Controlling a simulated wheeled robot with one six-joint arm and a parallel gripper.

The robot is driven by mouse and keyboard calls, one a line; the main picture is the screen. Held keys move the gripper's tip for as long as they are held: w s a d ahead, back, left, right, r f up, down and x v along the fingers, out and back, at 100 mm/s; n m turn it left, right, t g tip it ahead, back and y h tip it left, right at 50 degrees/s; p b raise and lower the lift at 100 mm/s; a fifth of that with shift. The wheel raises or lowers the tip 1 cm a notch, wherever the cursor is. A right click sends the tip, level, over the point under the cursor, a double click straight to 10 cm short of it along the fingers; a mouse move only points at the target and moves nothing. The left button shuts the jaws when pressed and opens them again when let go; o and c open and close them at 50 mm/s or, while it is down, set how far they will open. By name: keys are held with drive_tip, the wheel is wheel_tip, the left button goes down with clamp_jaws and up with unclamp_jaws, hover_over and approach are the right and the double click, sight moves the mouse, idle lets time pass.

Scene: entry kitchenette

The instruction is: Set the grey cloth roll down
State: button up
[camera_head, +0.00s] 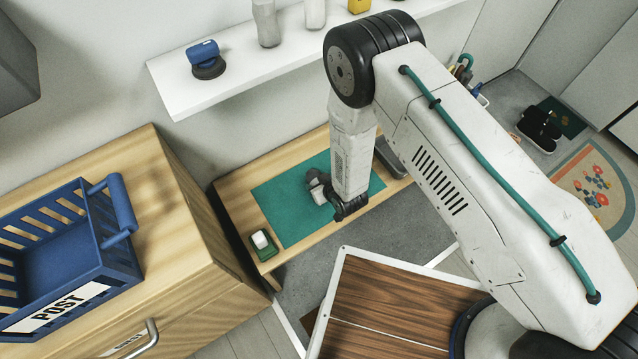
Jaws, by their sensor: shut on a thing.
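The grey cloth roll (315,181) shows as a small light-grey shape over the teal mat (275,208) on the low wooden bench (235,203). My gripper (328,194) is at the lower end of my arm, close above the mat, and is shut on the roll. My wrist and forearm hide part of the gripper and the mat's right side. I cannot tell whether the roll touches the mat.
A green dish with a white block (262,241) stands at the bench's front left. A dark grey item (390,157) lies partly behind my arm. A wooden cabinet (190,250) bears a blue POST crate (95,279) at left. A white shelf (235,82) with several objects runs above.

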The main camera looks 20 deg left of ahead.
drive_tip(key=shift+f, duration=0.3)
drive_tip(key=o, duration=1.1)
drive_tip(key=shift+f, duration=0.15)
drive_tip(key=shift+r, duration=0.2)
drive_tip(key=v, duration=1.2)
drive_tip(key=shift+w, duration=0.1)
